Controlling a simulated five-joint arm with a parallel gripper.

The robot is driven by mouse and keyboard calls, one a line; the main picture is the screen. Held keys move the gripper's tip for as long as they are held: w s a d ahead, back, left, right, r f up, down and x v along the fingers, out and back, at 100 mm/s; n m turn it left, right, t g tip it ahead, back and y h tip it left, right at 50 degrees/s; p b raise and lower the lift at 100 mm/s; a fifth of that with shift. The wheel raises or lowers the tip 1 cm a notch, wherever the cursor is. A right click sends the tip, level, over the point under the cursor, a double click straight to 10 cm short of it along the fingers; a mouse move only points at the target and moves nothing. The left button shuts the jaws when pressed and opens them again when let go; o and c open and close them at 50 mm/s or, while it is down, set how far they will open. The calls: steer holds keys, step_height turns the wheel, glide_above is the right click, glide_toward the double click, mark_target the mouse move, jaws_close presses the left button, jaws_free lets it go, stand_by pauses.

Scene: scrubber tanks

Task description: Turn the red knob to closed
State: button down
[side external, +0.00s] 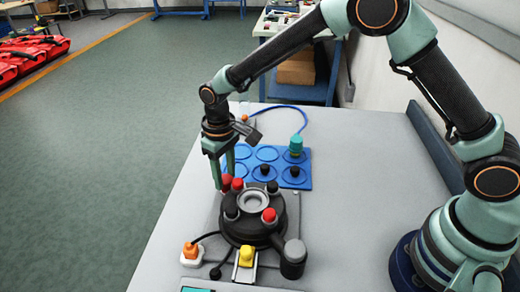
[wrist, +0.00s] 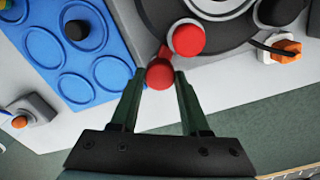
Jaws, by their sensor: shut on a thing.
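A round black device (side external: 250,234) stands on the light table, with several small knobs around a grey central ring. The red knob (wrist: 160,75) is a ball on a short red arm at the device's edge; in the side view it shows beside the fingertips (side external: 226,181). My gripper (wrist: 160,82) points down at the far left of the device, with its two fingers on either side of this ball. The gripper is shut on it, and the contact faces are partly hidden. A second red knob (wrist: 188,40) sits beside it, and a third (side external: 269,215) on the near right.
A blue tray (side external: 228,154) with round recesses lies behind the device, holding black pieces and a teal-topped piece (side external: 296,145). An orange plug (side external: 190,250) and a yellow part (side external: 246,257) are at the front. The table's right side is clear.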

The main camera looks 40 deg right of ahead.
mark_target(226, 178)
steer(key=shift+r+m, duration=0.1)
steer(key=shift+m, duration=0.4)
steer(key=c, duration=0.7)
jaws_free()
step_height(226, 178, up, 12)
steer(key=shift+r, duration=0.1)
